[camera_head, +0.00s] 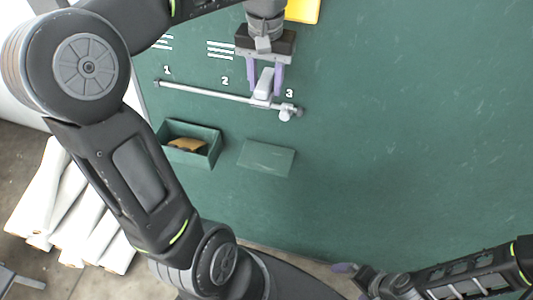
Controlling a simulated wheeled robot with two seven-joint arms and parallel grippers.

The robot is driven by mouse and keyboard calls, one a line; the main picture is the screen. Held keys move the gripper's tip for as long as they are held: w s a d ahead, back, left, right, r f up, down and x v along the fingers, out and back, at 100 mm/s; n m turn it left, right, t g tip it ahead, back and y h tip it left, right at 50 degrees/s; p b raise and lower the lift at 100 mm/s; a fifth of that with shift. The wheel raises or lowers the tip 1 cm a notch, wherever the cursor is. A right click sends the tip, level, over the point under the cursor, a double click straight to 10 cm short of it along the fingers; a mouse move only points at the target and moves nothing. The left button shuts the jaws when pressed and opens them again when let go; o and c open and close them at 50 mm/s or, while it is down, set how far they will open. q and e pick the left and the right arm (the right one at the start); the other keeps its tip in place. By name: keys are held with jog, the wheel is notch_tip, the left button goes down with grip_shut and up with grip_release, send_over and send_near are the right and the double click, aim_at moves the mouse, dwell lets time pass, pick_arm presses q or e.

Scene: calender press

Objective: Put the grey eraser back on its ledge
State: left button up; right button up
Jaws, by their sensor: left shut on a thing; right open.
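My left gripper (264,90) points down over a pale rail (205,93) on the green surface. Its purple fingers are shut on a light grey slider handle (264,82), which sits on the rail between the marks 2 and 3, closer to 3. No separate grey eraser can be made out. A flat green plate (266,157) lies below the rail; I cannot tell whether it is the ledge. My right gripper (352,277) is at the bottom edge, open and away from the rail; its fingers are partly cut off from clear view.
An open green box (197,132) holding a brown piece stands left of the plate. A pale knob (285,114) sits at the rail's right end. A yellow object (302,10) is at the top. White rolls (70,205) lie on the floor at left. The green surface at right is clear.

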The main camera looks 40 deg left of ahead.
pick_arm(q)
jog(key=p, duration=0.2)
send_over(266, 159)
notch_tip(266, 159, down, 23)
jog(key=shift+f, duration=0.2)
jog(key=shift+f, duration=0.1)
notch_tip(266, 159, down, 4)
jog(key=shift+r, duration=0.2)
jog(key=o, duration=1.2)
notch_tip(266, 159, up, 12)
jog(key=shift+r+b, duration=0.1)
jog(key=shift+b, duration=0.25)
